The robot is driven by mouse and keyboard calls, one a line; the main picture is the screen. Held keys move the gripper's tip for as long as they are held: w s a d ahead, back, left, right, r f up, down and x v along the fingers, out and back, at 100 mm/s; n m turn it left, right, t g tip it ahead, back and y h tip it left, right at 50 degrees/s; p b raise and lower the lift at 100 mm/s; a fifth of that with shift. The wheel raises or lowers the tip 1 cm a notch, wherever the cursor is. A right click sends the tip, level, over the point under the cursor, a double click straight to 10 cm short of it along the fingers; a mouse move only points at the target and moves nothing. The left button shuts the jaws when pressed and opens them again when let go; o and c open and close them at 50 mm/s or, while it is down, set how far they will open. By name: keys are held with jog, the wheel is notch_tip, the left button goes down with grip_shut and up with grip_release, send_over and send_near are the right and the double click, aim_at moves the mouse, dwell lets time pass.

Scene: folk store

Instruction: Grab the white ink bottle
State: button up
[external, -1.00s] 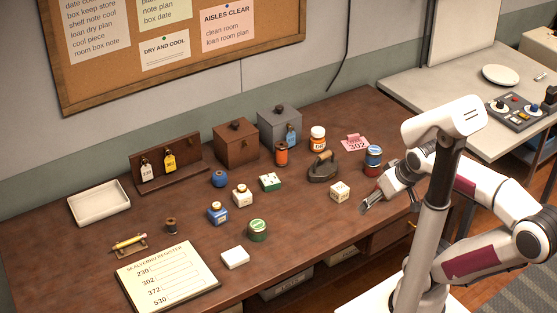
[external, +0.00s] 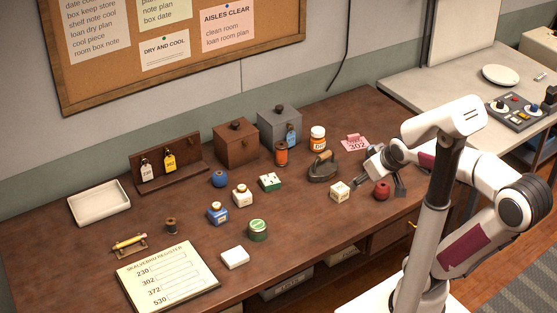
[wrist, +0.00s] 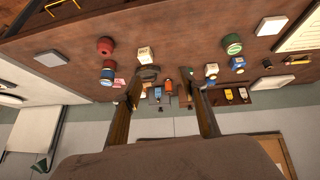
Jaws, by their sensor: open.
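The white ink bottle (external: 242,195), a small white bottle with a brownish cap and a label, stands upright on the brown table near its middle. In the wrist view it appears as a small white bottle (wrist: 211,70) to the right of the fingers. My gripper (external: 383,177) is open and empty at the table's right side, well to the right of the bottle and apart from it. In the wrist view its two fingers (wrist: 162,90) are spread, with nothing held between them.
A blue bottle (external: 217,214) stands just left of the white one, a green-and-white box (external: 269,182) to its right, and a green tin (external: 258,230) in front. An iron (external: 322,168), a white box (external: 340,191) and a red jar (external: 381,190) lie nearer my gripper.

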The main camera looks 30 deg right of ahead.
jog(key=w+a+f+n+t+y, duration=0.1)
jog(key=w+f+n+t, duration=0.2)
jog(key=w, duration=1.9)
jog(key=n+y, duration=0.5)
jog(key=y, duration=0.3)
send_near(243, 188)
jog(key=shift+w+a+f+t, duration=0.15)
jog(key=shift+w+a+f, duration=0.1)
jog(key=shift+w, duration=0.25)
jog(key=shift+w+a+f+t, duration=0.15)
jog(key=shift+w+f, duration=0.15)
jog(key=shift+w, duration=0.15)
jog(key=shift+s+a+f+y, duration=0.1)
jog(key=shift+a+f+y, duration=0.2)
jog(key=shift+a+y, duration=0.1)
jog(key=shift+x, duration=1.3)
